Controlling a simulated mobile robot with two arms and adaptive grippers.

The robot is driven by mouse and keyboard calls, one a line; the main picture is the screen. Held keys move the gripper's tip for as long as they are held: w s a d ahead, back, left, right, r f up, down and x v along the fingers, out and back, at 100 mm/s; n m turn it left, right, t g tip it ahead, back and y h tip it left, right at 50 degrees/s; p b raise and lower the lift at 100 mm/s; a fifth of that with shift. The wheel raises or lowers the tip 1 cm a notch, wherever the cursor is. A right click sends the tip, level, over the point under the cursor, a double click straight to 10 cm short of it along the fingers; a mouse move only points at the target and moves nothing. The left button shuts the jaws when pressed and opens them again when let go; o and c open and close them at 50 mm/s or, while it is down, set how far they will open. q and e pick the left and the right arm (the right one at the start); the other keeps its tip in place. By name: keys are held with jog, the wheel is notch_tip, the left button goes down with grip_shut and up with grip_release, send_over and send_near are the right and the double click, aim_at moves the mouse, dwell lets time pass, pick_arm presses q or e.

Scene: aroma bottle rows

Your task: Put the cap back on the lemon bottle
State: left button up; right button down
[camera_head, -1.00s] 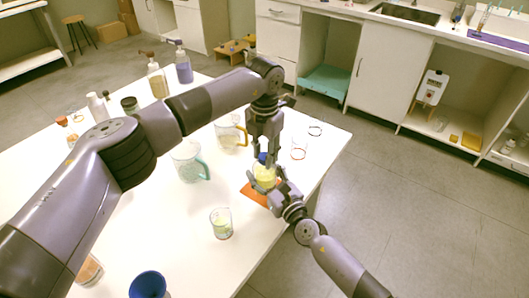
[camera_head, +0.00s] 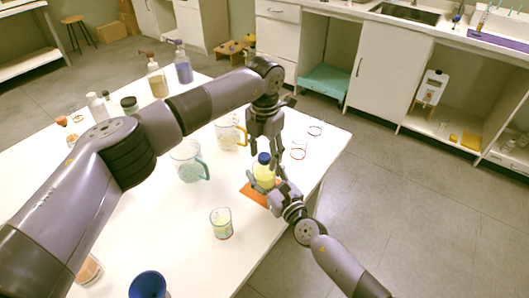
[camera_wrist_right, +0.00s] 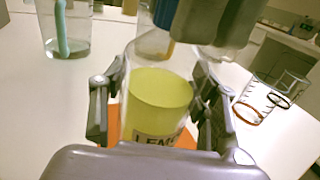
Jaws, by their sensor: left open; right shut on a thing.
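The lemon bottle (camera_head: 264,176) is clear with yellow-green liquid. It stands upright at the orange mat (camera_head: 252,193), and its label partly shows in the right wrist view (camera_wrist_right: 158,105). The blue cap (camera_head: 264,158) sits at the top of the bottle; whether it is fully seated I cannot tell. My left gripper (camera_head: 264,150) points down from above, open, with its fingers near the cap. My right gripper (camera_head: 269,187) is shut on the bottle's body, with a finger on each side in the wrist view (camera_wrist_right: 160,105). My left gripper hides the bottle's top there.
A teal-handled pitcher (camera_head: 187,163) and a yellow-handled pitcher (camera_head: 229,132) stand left of the bottle. A small beaker (camera_head: 221,223) is in front, and a blue cup (camera_head: 148,285) is nearer. Glassware with a red ring (camera_head: 298,151) stands to the right, near the table edge.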

pick_arm(q)
notch_tip(320, 180, up, 12)
dwell(0.7)
pick_arm(e)
jog(key=c, duration=0.5)
grip_release()
jog(key=shift+s, duration=0.1)
jog(key=v, duration=1.2)
pick_arm(q)
jog(key=shift+f, duration=0.1)
